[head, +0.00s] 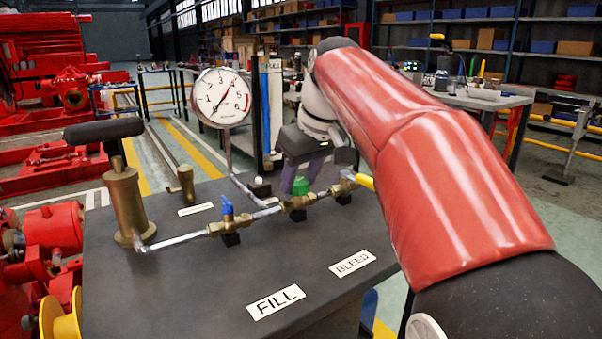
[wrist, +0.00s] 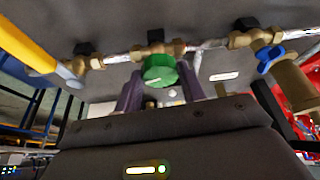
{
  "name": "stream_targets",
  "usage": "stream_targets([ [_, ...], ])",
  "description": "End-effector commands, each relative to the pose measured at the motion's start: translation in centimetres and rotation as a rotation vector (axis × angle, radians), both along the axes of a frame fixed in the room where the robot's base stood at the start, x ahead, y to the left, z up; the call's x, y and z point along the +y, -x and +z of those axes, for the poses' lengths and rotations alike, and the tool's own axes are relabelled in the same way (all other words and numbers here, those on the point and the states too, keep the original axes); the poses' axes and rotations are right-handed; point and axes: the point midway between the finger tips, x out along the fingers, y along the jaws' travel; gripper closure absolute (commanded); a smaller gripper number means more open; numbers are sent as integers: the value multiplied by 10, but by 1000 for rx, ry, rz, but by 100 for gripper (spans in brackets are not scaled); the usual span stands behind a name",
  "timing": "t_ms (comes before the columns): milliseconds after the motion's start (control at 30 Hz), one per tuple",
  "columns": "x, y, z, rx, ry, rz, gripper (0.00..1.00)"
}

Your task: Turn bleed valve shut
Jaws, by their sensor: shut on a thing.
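The green round knob (head: 302,186) sits on a brass valve in the pipe line on the dark bench top. It also shows in the wrist view (wrist: 160,70), with a small pale mark on its face. My gripper (head: 300,181) reaches over it from behind, its purple fingers one on each side; it is shut on the green knob. The fingers also show in the wrist view (wrist: 160,90). A white BLEED label (head: 352,263) lies on the bench in front of the pipe line. The knob's far side is hidden in the head view.
Along the same pipe are a blue-handled valve (head: 228,208) on the left and a yellow lever (head: 364,181) on the right. A pressure gauge (head: 220,97) stands behind. A brass hand pump (head: 124,205) and FILL label (head: 276,302) are on the bench. The front is clear.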

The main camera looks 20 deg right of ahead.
Motion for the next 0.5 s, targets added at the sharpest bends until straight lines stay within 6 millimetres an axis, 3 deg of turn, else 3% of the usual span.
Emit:
stream_targets([
  [500, 5, 1, 3, 0, 3, -462, 83],
])
